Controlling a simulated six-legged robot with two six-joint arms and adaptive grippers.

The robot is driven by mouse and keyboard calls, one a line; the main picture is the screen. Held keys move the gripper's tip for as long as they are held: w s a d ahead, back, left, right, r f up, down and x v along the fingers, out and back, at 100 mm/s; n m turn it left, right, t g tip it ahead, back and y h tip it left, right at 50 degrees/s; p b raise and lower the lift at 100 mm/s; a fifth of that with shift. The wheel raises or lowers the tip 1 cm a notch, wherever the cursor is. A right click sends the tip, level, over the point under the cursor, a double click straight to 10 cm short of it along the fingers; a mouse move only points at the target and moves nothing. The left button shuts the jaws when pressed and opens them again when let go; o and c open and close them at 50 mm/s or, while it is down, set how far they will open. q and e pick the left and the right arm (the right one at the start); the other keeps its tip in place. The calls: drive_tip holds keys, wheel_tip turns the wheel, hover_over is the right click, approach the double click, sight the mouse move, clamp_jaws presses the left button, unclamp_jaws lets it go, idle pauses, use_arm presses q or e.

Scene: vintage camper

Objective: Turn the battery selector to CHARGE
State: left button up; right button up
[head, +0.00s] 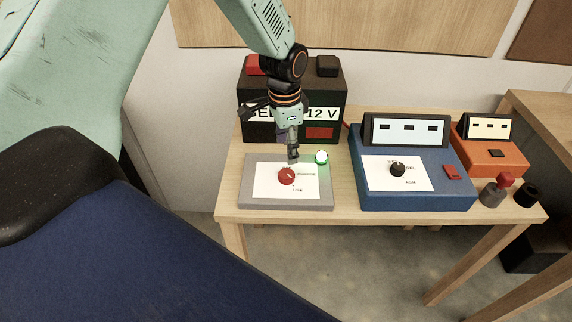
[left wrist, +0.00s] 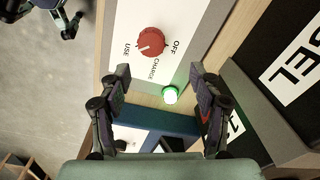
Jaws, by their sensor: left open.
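The battery selector is a red knob (head: 287,176) on a white plate on a grey box (head: 245,195). The red knob also shows in the left wrist view (left wrist: 151,41), with OFF, CHARGE and USE printed around it. A short white mark on the knob appears to point toward the USE–CHARGE side; its exact setting is hard to tell. A green lamp (head: 321,157) beside the plate is lit. My left gripper (head: 293,157) is just behind and above the knob, apart from it. Its fingers (left wrist: 159,72) are spread, with nothing between them. My right gripper is out of view.
A black 12 V GEL battery (head: 290,133) stands behind the selector box. A blue charger (head: 420,200) with a black knob stands to the right, then an orange unit (head: 478,157).

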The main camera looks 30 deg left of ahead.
sight(286, 173)
use_arm(q)
drive_tip(key=shift+s+f, duration=0.1)
drive_tip(key=shift+s, duration=0.25)
drive_tip(key=shift+d+f+m+g, duration=0.1)
drive_tip(key=shift+d+m+g, duration=0.15)
drive_tip(key=shift+m+g, duration=0.05)
wheel_tip(286, 173, down, 7)
drive_tip(key=shift+s+r, duration=0.15)
drive_tip(key=shift+r, duration=0.05)
drive_tip(key=shift+d+f, duration=0.25)
drive_tip(key=shift+f, duration=0.25)
drive_tip(key=shift+a, duration=0.1)
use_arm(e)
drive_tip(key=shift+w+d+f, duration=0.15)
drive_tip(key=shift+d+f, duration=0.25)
use_arm(q)
drive_tip(key=shift+a, duration=0.1)
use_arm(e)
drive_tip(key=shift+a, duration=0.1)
